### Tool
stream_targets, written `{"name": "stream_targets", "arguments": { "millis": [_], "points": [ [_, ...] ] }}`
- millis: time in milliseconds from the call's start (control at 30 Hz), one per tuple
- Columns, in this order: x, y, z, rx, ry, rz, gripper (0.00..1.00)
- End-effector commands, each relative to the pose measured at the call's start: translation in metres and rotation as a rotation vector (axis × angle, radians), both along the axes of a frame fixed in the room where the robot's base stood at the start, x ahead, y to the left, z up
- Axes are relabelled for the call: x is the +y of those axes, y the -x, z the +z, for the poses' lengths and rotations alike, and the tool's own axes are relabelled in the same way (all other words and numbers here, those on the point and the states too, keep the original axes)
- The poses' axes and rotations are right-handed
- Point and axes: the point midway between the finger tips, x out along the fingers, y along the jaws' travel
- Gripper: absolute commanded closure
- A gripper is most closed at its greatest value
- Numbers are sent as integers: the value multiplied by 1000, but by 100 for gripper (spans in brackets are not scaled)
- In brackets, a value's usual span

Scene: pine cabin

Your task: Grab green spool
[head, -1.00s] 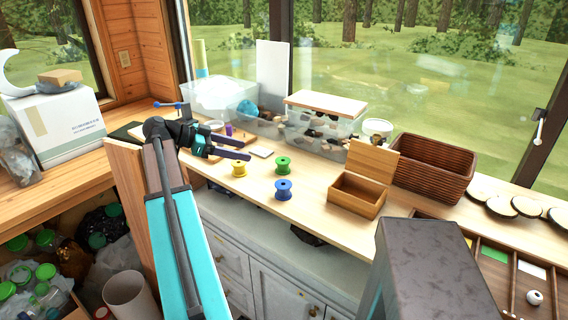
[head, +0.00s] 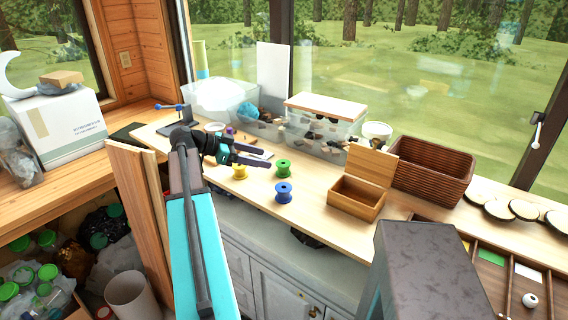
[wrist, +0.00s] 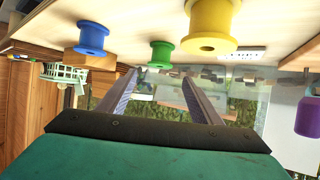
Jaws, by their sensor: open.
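The green spool (head: 283,168) stands upright on the wooden bench, with the blue spool (head: 283,192) nearer the front edge and the yellow spool (head: 239,171) to its left. My gripper (head: 268,156) is open and empty, its fingers pointing right across the bench, with the tips just left of the green spool in the picture. In the wrist view, which looks upside down, the green spool (wrist: 160,54) shows between and beyond the open fingers (wrist: 159,78). The yellow spool (wrist: 211,28) looms larger on the right and the blue spool (wrist: 91,39) is on the left.
An open wooden box (head: 355,198) stands right of the spools, with a brown basket (head: 432,168) behind it. Clear bins (head: 316,138) line the window side. A purple bottle-like thing (wrist: 310,116) shows in the wrist view. The bench around the box's left side is clear.

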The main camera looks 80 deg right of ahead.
Motion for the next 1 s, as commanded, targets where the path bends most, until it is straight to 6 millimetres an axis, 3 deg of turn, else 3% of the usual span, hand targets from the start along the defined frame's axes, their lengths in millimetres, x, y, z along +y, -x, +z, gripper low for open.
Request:
{"name": "stream_targets", "arguments": {
  "millis": [200,667,1000],
  "points": [
    [-7,15,-8,-1,-1,-1,41],
    [-8,18,-9,-1,-1,-1,41],
    [-18,41,-19,0,-2,-1,41]
  ]
}}
